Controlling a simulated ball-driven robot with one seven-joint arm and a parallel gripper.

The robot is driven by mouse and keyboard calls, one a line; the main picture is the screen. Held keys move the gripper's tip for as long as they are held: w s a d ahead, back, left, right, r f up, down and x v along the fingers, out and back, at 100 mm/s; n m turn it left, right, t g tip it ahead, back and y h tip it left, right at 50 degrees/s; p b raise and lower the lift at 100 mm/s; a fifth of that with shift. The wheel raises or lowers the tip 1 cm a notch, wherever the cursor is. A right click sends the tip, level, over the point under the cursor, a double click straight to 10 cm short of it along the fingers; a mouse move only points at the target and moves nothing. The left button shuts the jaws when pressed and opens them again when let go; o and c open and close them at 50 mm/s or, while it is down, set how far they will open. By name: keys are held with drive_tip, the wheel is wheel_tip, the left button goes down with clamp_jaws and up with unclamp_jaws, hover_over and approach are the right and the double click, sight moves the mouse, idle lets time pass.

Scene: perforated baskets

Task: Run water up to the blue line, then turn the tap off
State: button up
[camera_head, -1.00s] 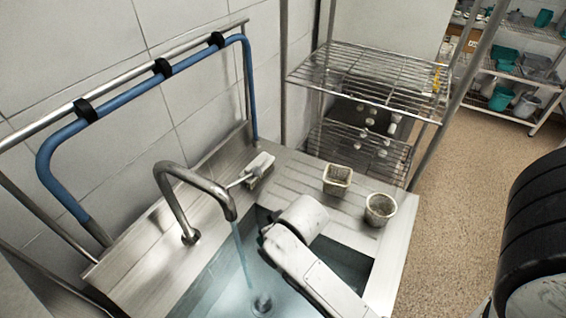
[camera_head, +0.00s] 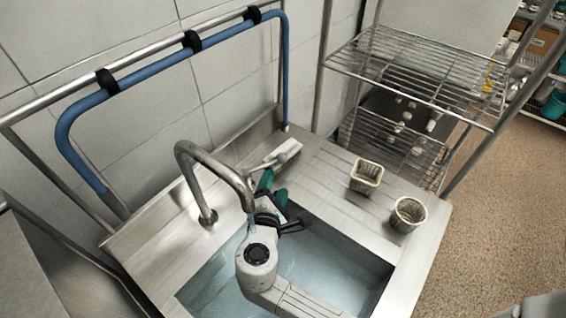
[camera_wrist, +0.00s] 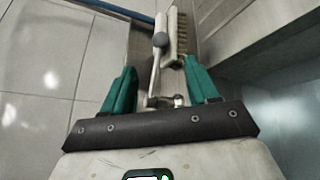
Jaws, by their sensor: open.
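The curved steel tap (camera_head: 215,165) stands at the sink's back edge, its spout over the basin. A short pale stream shows at its mouth; my arm hides the rest. Bluish water (camera_head: 325,262) covers the bottom of the steel sink (camera_head: 372,308). I cannot make out a blue line. The tap's pale lever (camera_head: 262,165) shows in the wrist view (camera_wrist: 155,74), with a round grey end. My gripper (camera_head: 272,188) is open beside the tap, its teal fingers pointing at the lever. In the wrist view my gripper (camera_wrist: 160,72) has the lever between its fingers, without visible gripping contact.
A brush (camera_head: 286,152) lies just beyond the lever. Two perforated baskets (camera_head: 366,176) (camera_head: 408,214) stand on the ribbed drainboard at right. A blue hose (camera_head: 130,90) runs along a rail at the back wall. A wire rack (camera_head: 415,75) stands behind the drainboard.

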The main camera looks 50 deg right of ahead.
sight(281, 162)
drive_tip(key=b+x, duration=0.3)
drive_tip(key=x, duration=0.5)
drive_tip(key=shift+w+d+f, duration=0.1)
drive_tip(key=shift+d+f, duration=0.1)
drive_tip(key=shift+d, duration=0.05)
drive_tip(key=shift+x, duration=0.75)
drive_tip(key=shift+r, duration=0.1)
clamp_jaws()
